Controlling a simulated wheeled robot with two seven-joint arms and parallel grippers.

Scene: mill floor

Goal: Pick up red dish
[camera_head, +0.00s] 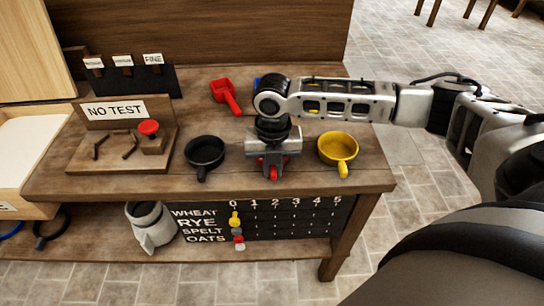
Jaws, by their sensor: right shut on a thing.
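A red dish (273,174) is on the wooden bench, between a black dish and a yellow dish. Only its handle and small bits of its edge show, because my right gripper (271,160) covers the rest from above. The right gripper points down and is shut on the red dish. I cannot tell whether the dish still touches the bench. My left gripper is not in view.
The black dish (205,152) is close on the left and the yellow dish (338,148) close on the right. A red square scoop (225,94) lies behind; a blue thing (257,81) is partly hidden by my arm. The "NO TEST" stand (115,110) is further left.

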